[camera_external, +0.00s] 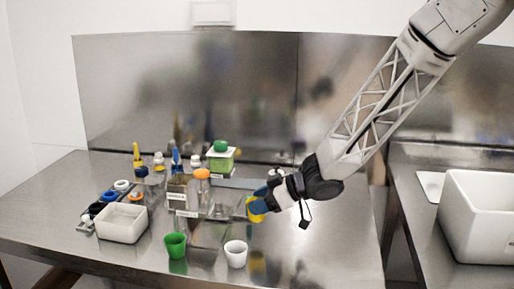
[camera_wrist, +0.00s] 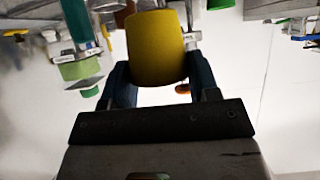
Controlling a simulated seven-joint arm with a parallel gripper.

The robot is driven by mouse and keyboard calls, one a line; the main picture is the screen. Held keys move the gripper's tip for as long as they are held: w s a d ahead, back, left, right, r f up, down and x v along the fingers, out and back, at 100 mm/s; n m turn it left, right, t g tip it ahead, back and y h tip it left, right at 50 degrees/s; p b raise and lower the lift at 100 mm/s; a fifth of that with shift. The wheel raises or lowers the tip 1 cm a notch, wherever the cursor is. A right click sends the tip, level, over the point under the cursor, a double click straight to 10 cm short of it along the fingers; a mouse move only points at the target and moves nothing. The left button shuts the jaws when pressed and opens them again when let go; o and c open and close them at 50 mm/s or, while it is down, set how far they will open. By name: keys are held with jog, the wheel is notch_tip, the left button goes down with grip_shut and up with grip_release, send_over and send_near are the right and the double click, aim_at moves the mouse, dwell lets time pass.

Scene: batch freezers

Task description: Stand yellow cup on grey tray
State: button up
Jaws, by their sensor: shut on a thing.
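The yellow cup (camera_wrist: 155,48) is held between the two dark blue fingers of my gripper (camera_wrist: 160,78) in the wrist view. In the external view only part of the cup (camera_external: 257,215) shows beneath my gripper (camera_external: 258,202), which hides the rest. The cup appears tilted and off the table, though its exact height is hard to judge. A flat grey surface that may be the grey tray (camera_external: 236,183) lies behind the bottles, left of my gripper. It is partly hidden, and I cannot tell its edges clearly.
A green cup (camera_external: 176,246) and a white cup (camera_external: 236,254) stand near the front edge. An orange-capped bottle (camera_external: 202,174) and a green-lidded box (camera_external: 220,160) stand behind.

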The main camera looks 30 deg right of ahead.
jog(key=shift+w, duration=0.1)
jog(key=w+d+r+m+t+h, duration=0.15)
jog(key=w+d, duration=0.25)
jog(key=w, duration=0.4)
jog(key=w+d+r+m+t+h, duration=0.1)
jog(key=w+d+m+h, duration=0.15)
jog(key=w, duration=0.45)
jog(key=w+d+f+m+h, duration=0.1)
jog(key=w+d, duration=0.2)
jog(key=w+d+f+m+h, duration=0.1)
jog(key=w+d+f+m, duration=0.1)
jog(key=w+d, duration=0.1)
jog(key=w+d+f+m+t+h, duration=0.1)
jog(key=w+d+f+h, duration=0.1)
jog(key=w+d, duration=0.1)
jog(key=shift+w+d+f+m, duration=0.2)
jog(key=shift+w+m, duration=0.1)
jog(key=shift+w+d+f+h, duration=0.3)
jog(key=shift+w+d+f, duration=0.05)
jog(key=shift+d+f, duration=0.05)
jog(key=shift+r, duration=0.1)
dwell(0.6)
notch_tip(320, 180, up, 6)
jog(key=s+d, duration=0.1)
jog(key=s, duration=0.1)
jog(key=shift+s+d, duration=0.3)
jog(key=shift+s, duration=0.1)
